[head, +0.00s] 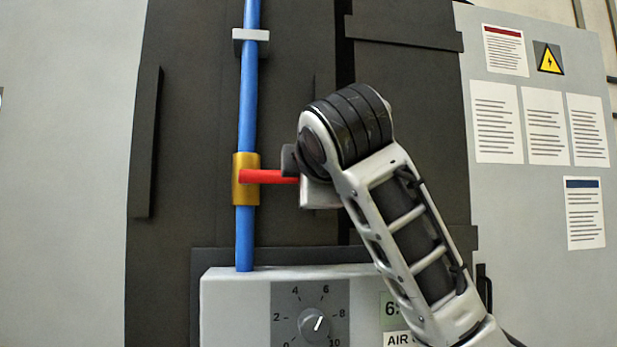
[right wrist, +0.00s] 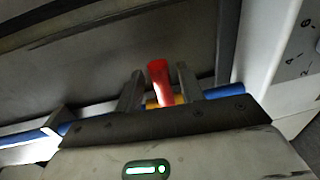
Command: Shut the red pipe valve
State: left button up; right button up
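The red valve handle (head: 268,177) sticks out sideways to the right from the brass valve body (head: 245,192), at a right angle to the upright blue pipe (head: 246,110). My right gripper (head: 292,172) is at the handle's right end and hides that end in the head view. In the right wrist view, the handle (right wrist: 158,80) stands between the two fingers of my right gripper (right wrist: 159,74), with a gap on each side, so the gripper is open around it. The brass body (right wrist: 178,99) and pipe (right wrist: 100,108) lie just beyond. My left gripper is not in view.
A grey box with a dial (head: 314,325) stands below the pipe. A bracket (head: 251,35) holds the pipe above the valve. A dark panel (head: 200,120) is behind. A grey panel (head: 540,240) with paper notices and a warning sign is at the right.

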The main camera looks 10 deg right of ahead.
pick_arm(q)
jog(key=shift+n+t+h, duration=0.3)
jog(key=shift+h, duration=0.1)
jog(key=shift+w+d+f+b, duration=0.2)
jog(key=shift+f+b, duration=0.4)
jog(key=shift+b, duration=0.95)
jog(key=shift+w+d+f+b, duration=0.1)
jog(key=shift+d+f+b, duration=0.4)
jog(key=shift+b, duration=1)
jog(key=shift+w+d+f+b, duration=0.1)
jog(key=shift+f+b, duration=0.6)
jog(key=shift+b, duration=0.85)
pick_arm(e)
jog(key=s+r, duration=0.1)
jog(key=s, duration=1.4)
jog(key=shift+s+a+r, duration=0.3)
jog(key=shift+s+r, duration=0.05)
jog(key=shift+s, duration=0.05)
